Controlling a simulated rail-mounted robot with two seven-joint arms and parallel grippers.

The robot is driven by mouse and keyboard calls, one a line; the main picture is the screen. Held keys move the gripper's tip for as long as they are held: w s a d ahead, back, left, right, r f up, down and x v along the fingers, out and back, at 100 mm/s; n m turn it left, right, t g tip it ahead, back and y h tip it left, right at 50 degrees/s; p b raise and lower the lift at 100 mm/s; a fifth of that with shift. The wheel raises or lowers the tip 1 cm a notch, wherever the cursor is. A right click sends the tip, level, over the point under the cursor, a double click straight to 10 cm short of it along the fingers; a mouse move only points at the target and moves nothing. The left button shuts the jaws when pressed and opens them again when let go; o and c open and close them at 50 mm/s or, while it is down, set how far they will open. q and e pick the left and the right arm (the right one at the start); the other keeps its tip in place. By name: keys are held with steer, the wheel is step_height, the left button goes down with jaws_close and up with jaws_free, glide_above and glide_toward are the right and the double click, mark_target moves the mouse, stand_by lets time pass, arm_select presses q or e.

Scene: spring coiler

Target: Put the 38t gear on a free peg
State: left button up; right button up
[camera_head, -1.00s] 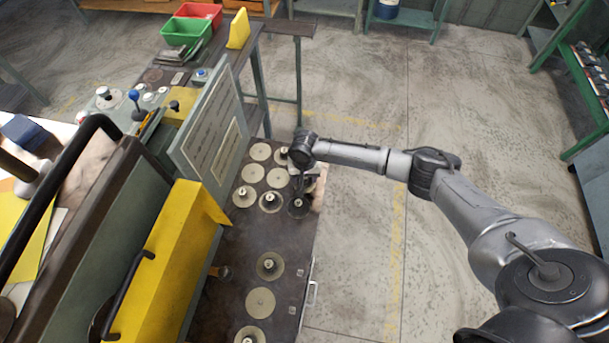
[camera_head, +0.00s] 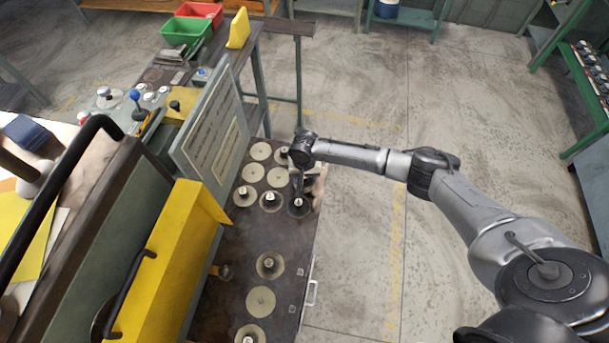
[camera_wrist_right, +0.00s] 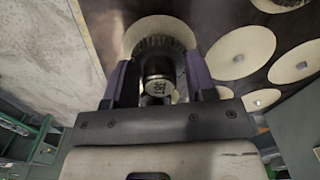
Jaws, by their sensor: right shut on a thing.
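My right gripper (camera_wrist_right: 158,85) is shut on the hub of a dark toothed gear (camera_wrist_right: 160,44), with one finger on each side of the hub. The marking on the hub's end is too blurred to read with certainty, so I cannot confirm it is the 38t gear. The gear is over a pale disc on the dark table; I cannot tell whether it touches the surface. In the head view, my right gripper (camera_head: 299,186) is at the table's right edge, by this disc. My left gripper is not in view.
Pale discs on the dark table (camera_head: 237,238) include bare ones (camera_head: 260,301) and ones carrying small gears (camera_head: 268,265). A grey panel (camera_head: 209,135) and a yellow cover (camera_head: 170,265) rise on the left. Open floor (camera_head: 355,265) lies right of the table.

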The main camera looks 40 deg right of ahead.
steer(key=shift+f, duration=0.1)
steer(key=shift+f, duration=0.45)
stand_by(0.5)
steer(key=o, duration=1.2)
steer(key=shift+c, duration=0.2)
step_height(320, 180, up, 27)
steer(key=p, duration=2)
steer(key=shift+f, duration=0.15)
